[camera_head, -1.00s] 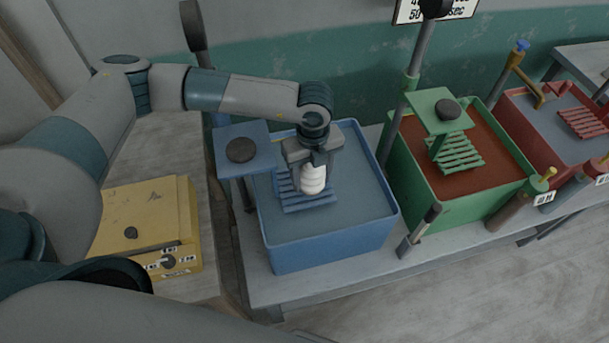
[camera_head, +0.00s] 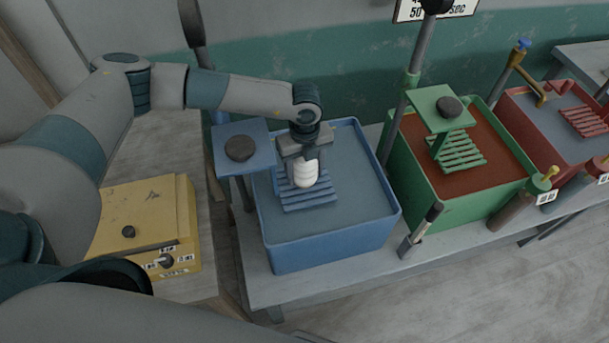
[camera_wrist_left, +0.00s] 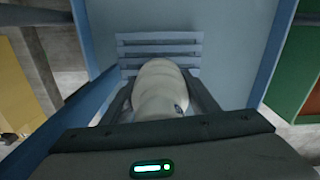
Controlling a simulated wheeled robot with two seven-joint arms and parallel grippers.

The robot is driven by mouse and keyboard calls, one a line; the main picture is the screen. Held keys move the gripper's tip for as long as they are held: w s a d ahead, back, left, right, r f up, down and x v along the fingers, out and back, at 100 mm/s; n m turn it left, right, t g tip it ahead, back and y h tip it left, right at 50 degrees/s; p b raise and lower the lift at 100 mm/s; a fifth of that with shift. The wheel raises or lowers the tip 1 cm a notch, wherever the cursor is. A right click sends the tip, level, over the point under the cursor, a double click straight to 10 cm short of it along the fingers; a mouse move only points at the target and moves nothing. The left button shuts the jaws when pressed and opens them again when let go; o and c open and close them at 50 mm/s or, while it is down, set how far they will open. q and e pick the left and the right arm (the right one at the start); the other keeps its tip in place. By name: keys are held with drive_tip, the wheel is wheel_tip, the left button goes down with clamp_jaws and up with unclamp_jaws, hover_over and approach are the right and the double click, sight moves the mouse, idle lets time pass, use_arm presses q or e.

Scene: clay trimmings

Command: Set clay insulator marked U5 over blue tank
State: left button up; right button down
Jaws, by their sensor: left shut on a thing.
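My left gripper (camera_head: 305,168) is shut on a white ribbed clay insulator (camera_head: 306,174), which hangs below the fingers. It is over the slatted blue rack (camera_head: 310,203) inside the blue tank (camera_head: 330,252). In the left wrist view the insulator (camera_wrist_left: 160,88) sits between the two fingers, with the rack's slats (camera_wrist_left: 160,47) beyond it. A small dark mark shows on its side there, too small to read. I cannot tell whether the insulator touches the rack. My right gripper is not in view.
A blue plate with a dark knob (camera_head: 239,148) stands at the tank's left edge. A green tank (camera_head: 478,203) and a red tank (camera_head: 563,150) stand to the right. A yellow box (camera_head: 150,225) sits on the left bench. A dark post (camera_head: 402,85) rises between the blue and green tanks.

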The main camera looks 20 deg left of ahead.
use_arm(q)
drive_tip(key=shift+w+f+b, duration=0.1)
drive_tip(key=shift+f+b, duration=0.2)
drive_tip(key=shift+f, duration=0.7)
drive_tip(key=shift+f, duration=0.15)
drive_tip(key=o, duration=1.5)
